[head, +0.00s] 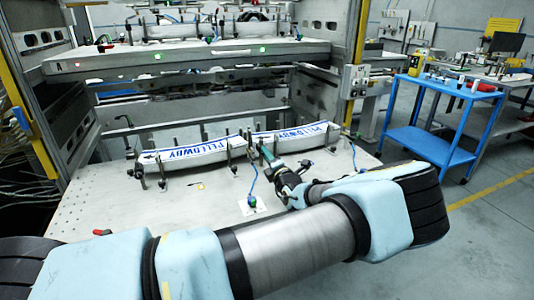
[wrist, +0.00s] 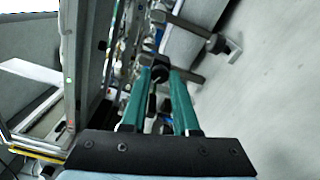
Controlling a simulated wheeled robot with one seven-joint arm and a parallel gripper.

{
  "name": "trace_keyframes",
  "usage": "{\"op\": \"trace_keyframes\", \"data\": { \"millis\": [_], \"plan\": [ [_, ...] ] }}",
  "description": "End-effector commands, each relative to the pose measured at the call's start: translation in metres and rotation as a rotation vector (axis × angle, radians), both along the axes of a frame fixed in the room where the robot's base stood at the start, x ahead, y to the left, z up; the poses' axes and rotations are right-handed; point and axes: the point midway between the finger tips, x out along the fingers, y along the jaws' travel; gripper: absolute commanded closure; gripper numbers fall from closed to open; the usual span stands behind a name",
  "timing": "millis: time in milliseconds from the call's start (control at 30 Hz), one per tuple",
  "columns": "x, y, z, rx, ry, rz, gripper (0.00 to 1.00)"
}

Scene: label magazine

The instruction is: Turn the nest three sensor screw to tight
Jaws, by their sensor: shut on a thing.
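My gripper (head: 268,156) reaches over the bench to the near side of the right-hand label holder, beside a dark upright post. In the wrist view its two green fingers (wrist: 160,77) converge on a small dark round knob (wrist: 160,73), which looks like the sensor screw. The fingers are shut on it. Its turn position and any marking are too small to read. In the head view the screw is hidden by the fingers. Two long white holders lettered in blue, left (head: 190,152) and right (head: 295,134), lie end to end. No nest number is legible.
A sensor with a blue cable (head: 252,190) stands on the bench just left of my gripper. Dark posts and clamps line the holders. An upper shelf (head: 190,60) with green lights overhangs behind. A red-handled item (head: 102,232) lies at the front left. A blue cart (head: 435,125) stands right.

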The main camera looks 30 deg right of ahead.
Motion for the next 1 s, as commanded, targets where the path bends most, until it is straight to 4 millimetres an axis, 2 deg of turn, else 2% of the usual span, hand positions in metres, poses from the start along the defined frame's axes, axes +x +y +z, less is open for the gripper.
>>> {"op": "trace_keyframes", "data": {
  "millis": [700,1000],
  "plan": [
    [-0.0002,-0.0001,-0.0012,0.664,-0.080,-0.001,1.00],
    [-0.0003,-0.0003,-0.0012,0.870,-0.106,-0.001,1.00]
  ]
}}
